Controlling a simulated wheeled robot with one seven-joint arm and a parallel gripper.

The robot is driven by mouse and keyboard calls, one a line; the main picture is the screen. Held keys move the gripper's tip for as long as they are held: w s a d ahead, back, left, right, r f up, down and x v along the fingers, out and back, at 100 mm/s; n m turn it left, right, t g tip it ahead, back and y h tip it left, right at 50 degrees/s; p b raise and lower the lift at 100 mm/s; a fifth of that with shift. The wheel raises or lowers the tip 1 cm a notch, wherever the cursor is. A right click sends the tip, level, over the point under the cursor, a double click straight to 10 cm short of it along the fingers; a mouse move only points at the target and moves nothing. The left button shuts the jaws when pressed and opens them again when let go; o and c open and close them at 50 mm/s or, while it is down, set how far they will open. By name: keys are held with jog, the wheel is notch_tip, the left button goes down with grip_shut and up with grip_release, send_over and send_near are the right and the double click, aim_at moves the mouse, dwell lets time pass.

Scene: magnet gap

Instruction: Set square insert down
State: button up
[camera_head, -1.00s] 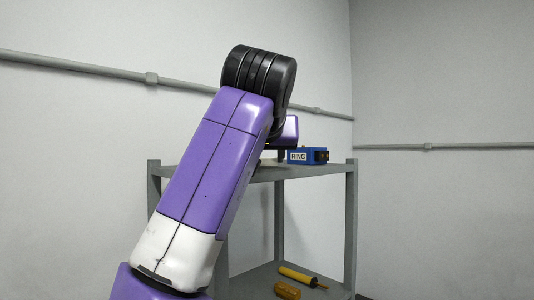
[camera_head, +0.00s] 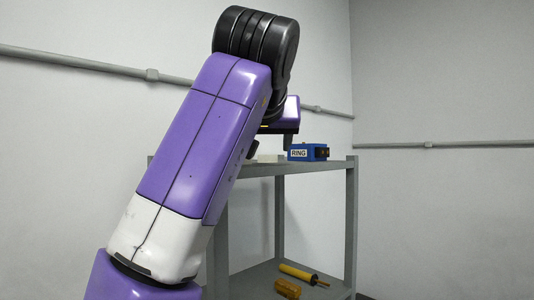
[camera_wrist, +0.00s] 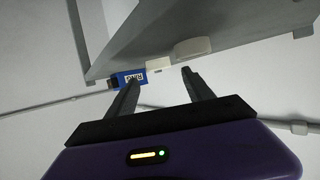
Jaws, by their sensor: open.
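My gripper (camera_wrist: 158,80) is open, its two dark fingers spread, with nothing held between them. It also shows in the head view (camera_head: 288,141), above the shelf top and partly behind my arm. A small cream block (camera_wrist: 157,66), which looks like the square insert, rests on the shelf just beyond the fingertips in the wrist view. It appears apart from both fingers. A rounder white piece (camera_wrist: 193,47) sits beside it. In the head view, only a pale flat patch (camera_head: 266,158) shows on the shelf by my arm, and I cannot tell which piece it is.
A blue box labelled RING (camera_head: 308,152) stands on the top of the grey shelf (camera_head: 335,164), right of my gripper; it also shows in the wrist view (camera_wrist: 130,79). A yellow tool (camera_head: 299,273) and an amber piece (camera_head: 288,289) lie on the lower shelf.

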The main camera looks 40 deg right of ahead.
jog(key=b+v, duration=0.1)
jog(key=v, duration=0.7)
dwell(0.4)
